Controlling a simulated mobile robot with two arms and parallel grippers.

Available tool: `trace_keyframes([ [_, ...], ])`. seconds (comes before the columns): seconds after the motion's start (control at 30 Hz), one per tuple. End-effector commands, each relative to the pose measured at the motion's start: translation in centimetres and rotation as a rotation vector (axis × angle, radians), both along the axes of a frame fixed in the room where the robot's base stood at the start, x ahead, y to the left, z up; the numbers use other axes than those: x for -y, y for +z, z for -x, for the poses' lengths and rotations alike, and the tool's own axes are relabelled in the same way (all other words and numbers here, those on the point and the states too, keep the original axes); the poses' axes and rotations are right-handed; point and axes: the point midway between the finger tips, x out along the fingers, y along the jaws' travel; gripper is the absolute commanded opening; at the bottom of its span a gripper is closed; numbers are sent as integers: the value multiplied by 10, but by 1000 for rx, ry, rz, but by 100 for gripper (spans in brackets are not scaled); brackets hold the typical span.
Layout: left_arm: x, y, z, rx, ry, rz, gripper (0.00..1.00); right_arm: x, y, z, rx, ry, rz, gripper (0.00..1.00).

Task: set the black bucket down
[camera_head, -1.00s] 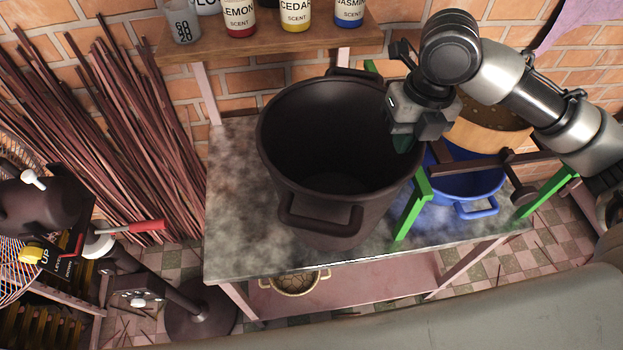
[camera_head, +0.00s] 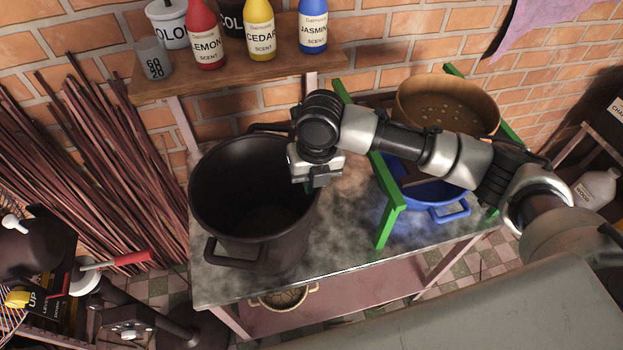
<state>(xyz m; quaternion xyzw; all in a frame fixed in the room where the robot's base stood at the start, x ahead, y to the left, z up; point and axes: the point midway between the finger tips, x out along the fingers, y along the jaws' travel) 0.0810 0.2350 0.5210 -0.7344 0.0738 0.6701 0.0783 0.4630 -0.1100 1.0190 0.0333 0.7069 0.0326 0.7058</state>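The black bucket (camera_head: 262,248) is upright at the left end of the grey stone-topped table (camera_head: 345,240). Its mouth is open towards me and it looks empty, with one handle at the front and one at the back. Its base appears to be at the tabletop, but I cannot tell if it bears fully on it. My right gripper (camera_head: 312,182) is at the bucket's right rim, with a finger inside the wall, and appears shut on it. The outer finger is hard to see. My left gripper is not in view.
A green-framed stand (camera_head: 391,212) on the table's right holds a wooden sieve (camera_head: 447,92) above a blue basin (camera_head: 437,202). A shelf (camera_head: 235,72) with scent bottles hangs behind. Reddish sticks (camera_head: 95,165) lean at left. Bare tabletop lies between bucket and stand.

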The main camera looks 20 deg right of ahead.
Motion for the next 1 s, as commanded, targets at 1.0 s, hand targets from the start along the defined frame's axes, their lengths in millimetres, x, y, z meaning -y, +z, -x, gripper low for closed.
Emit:
trace_keyframes([
  [1.0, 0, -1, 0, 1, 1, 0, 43, 1, 2, -1, 3, 2, -2, 28],
])
